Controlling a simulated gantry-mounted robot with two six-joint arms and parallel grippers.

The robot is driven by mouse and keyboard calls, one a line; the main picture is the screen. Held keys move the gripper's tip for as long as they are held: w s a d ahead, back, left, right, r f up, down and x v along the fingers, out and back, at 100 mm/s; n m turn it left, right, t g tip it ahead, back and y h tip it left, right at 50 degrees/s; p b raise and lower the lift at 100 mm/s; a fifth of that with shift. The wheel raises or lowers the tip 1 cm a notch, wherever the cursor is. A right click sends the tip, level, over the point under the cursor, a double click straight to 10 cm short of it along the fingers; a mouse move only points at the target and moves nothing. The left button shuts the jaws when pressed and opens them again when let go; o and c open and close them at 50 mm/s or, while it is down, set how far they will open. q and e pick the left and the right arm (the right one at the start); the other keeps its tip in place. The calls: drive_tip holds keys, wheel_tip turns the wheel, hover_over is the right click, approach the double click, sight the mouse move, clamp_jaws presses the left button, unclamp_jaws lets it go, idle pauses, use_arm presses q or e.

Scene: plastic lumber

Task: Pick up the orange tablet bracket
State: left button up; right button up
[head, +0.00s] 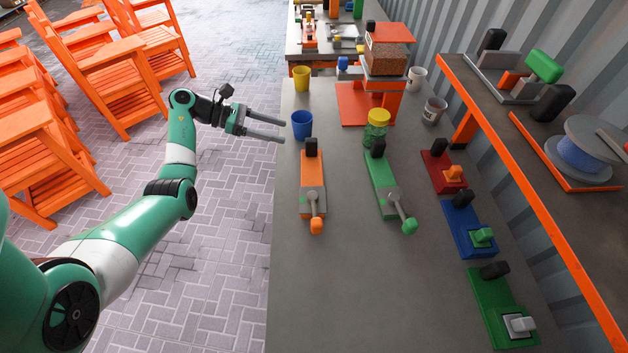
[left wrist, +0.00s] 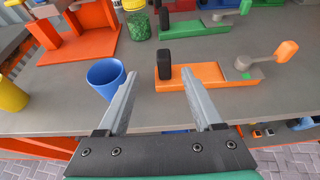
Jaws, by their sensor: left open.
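The orange tablet bracket (head: 312,172) lies on the grey table near its left edge. It has an orange base, an upright black block at its far end, and a grey lever with an orange knob at its near end. In the left wrist view the bracket (left wrist: 227,75) lies right of centre, with its black block ahead of the right finger. My left gripper (head: 284,131) is open and empty, at the table's left edge and apart from the bracket. Its two fingers also show in the left wrist view (left wrist: 161,76). My right gripper is not in view.
A blue cup (head: 302,124) stands close to the left fingertips, with a yellow cup (head: 301,78) behind. A similar green bracket (head: 384,188) and a green jar (head: 376,128) are to the right. An orange stand (head: 351,103) is farther back.

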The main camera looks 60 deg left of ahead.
sight(311, 140)
use_arm(q)
drive_tip(key=b+x, duration=0.1)
drive_tip(key=x, duration=0.4)
drive_tip(key=shift+s+d, duration=0.1)
drive_tip(key=shift+w+f, duration=0.1)
drive_tip(key=shift+w, duration=0.15)
drive_tip(key=shift+w+d+f+b, duration=0.2)
drive_tip(key=shift+f+b, duration=0.05)
drive_tip(key=shift+b, duration=0.05)
drive_tip(key=b+x, duration=0.1)
drive_tip(key=x, duration=0.3)
drive_tip(key=shift+w+d+f, duration=0.1)
drive_tip(key=shift+w+d, duration=0.05)
drive_tip(key=shift+d, duration=0.15)
clamp_jaws()
idle(0.4)
